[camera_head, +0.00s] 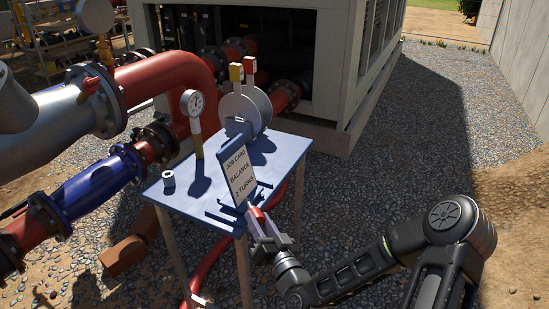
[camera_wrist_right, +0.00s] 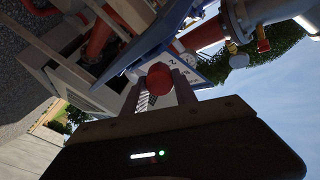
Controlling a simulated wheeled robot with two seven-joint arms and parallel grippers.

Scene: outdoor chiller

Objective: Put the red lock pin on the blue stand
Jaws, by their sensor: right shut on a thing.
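The red lock pin (camera_head: 257,215) is between the fingers of my right gripper (camera_head: 266,227), which is shut on it. In the right wrist view, the pin's round red end (camera_wrist_right: 159,76) shows between the two fingers, with a pale ribbed part below it. The blue stand (camera_head: 280,153) has a flat blue top on thin legs. My right gripper is at its front edge, just in front of the job card panel; whether the pin touches the stand cannot be told. My left gripper is not in view.
A job card panel (camera_head: 240,178) stands tilted at the stand's front. A small white cylinder (camera_head: 168,181), a gauge (camera_head: 192,103) and round grey discs with handles (camera_head: 245,106) are farther back or left. Red and blue pipes (camera_head: 97,184) run along the left. Gravel at right is clear.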

